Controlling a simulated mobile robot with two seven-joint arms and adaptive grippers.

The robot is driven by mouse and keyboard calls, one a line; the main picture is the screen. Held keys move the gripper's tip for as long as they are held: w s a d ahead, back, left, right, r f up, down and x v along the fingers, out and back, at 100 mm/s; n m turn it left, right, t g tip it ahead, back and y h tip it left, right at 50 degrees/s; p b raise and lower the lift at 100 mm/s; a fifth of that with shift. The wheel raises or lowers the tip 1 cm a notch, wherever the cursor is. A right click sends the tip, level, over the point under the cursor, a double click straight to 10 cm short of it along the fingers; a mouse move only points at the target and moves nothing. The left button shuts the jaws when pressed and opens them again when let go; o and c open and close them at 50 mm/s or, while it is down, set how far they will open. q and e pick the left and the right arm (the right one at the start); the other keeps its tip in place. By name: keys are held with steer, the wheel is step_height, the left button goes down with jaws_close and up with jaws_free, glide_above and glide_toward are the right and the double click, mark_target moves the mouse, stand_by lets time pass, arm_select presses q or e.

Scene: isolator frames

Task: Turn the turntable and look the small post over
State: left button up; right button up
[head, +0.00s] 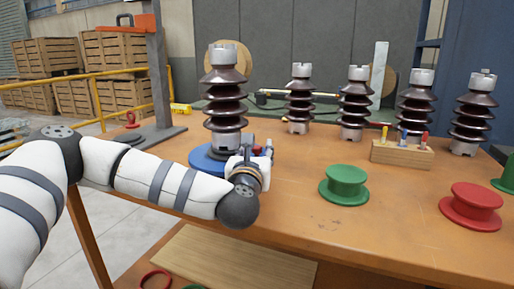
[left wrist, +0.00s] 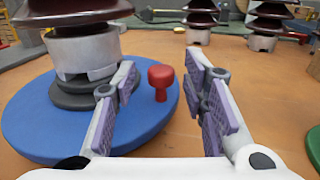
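The blue turntable (head: 203,160) lies at the left of the orange bench, and a dark brown ribbed post with grey metal ends (head: 225,98) stands upright on it. In the left wrist view the turntable (left wrist: 35,118) shows at left, with the post's grey lower end (left wrist: 85,52) on a dark base. A red knob (left wrist: 160,80) stands near the turntable's right rim. My left gripper (left wrist: 162,68) is open, its fingers either side of the knob in the picture, with visible gaps to both; whether they reach it in depth I cannot tell. My right gripper is not in view.
Several similar ribbed posts (head: 355,103) stand along the bench's back. A wooden block with coloured tools (head: 401,155), a green spool (head: 346,186) and a red spool (head: 474,206) sit to the right. A grey stand (head: 158,75) rises at left. The front middle of the bench is clear.

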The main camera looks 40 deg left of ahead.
arm_select(q)
steer(key=shift+x, duration=1.05)
jaws_close()
steer(key=shift+w+f, duration=0.1)
